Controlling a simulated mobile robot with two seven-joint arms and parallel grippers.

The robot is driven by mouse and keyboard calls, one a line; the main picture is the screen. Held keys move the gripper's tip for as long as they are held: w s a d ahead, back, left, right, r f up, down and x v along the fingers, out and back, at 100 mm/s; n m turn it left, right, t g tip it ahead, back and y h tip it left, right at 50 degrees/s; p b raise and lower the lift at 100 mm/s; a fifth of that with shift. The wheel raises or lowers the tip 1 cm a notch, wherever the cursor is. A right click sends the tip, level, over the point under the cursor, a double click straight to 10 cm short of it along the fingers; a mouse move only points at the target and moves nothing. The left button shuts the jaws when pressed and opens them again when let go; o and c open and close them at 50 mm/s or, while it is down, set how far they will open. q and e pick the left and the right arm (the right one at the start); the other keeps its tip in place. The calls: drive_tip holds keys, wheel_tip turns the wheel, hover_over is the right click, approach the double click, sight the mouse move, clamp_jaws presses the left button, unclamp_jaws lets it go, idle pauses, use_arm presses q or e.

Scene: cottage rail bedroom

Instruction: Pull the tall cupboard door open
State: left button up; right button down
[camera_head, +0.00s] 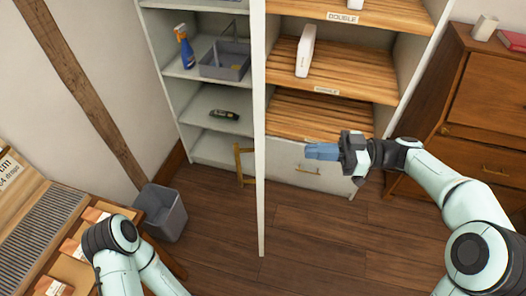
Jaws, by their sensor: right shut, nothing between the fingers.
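The tall cupboard door (260,190) is a white panel seen almost edge-on in the middle. It stands out from the cupboard over the floor, so it is open. Left of it are pale shelves (215,148); right of it are wooden shelves (325,106). A tan bracket-shaped piece (238,163) shows just left of the panel; I cannot tell whether it is attached to it. My right gripper (310,152) is shut and empty, right of the door and in front of the white drawer (305,172). My left arm shows at lower left; its gripper is out of view.
The shelves hold a spray bottle (184,46), a grey bin (226,62), a dark device (224,114) and a white upright item (305,50). A grey waste bin (166,214) stands on the floor at left. A brown dresser (490,98) is at right. The central floor is clear.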

use_arm(q)
drive_tip(key=r+p, duration=0.1)
drive_tip(key=w+r+p, duration=0.1)
drive_tip(key=r+p, duration=0.1)
drive_tip(key=shift+w+r, duration=0.25)
use_arm(e)
drive_tip(key=w+a, duration=0.1)
drive_tip(key=a, duration=1.2)
drive_tip(key=shift+a+r, duration=0.25)
drive_tip(key=shift+a, duration=0.15)
use_arm(q)
drive_tip(key=shift+f, duration=0.1)
use_arm(e)
drive_tip(key=shift+a, duration=0.1)
drive_tip(key=shift+a+f+b, duration=0.25)
drive_tip(key=shift+b, duration=0.1)
use_arm(q)
wheel_tip(320, 180, down, 8)
drive_tip(key=s+b, duration=0.1)
drive_tip(key=b, duration=0.6)
drive_tip(key=shift+s+t+b, duration=0.15)
drive_tip(key=shift+t+b, duration=0.15)
drive_tip(key=shift+b, duration=0.05)
use_arm(e)
drive_tip(key=w+a, duration=0.2)
drive_tip(key=a, duration=1.2)
drive_tip(key=shift+a+r, duration=0.25)
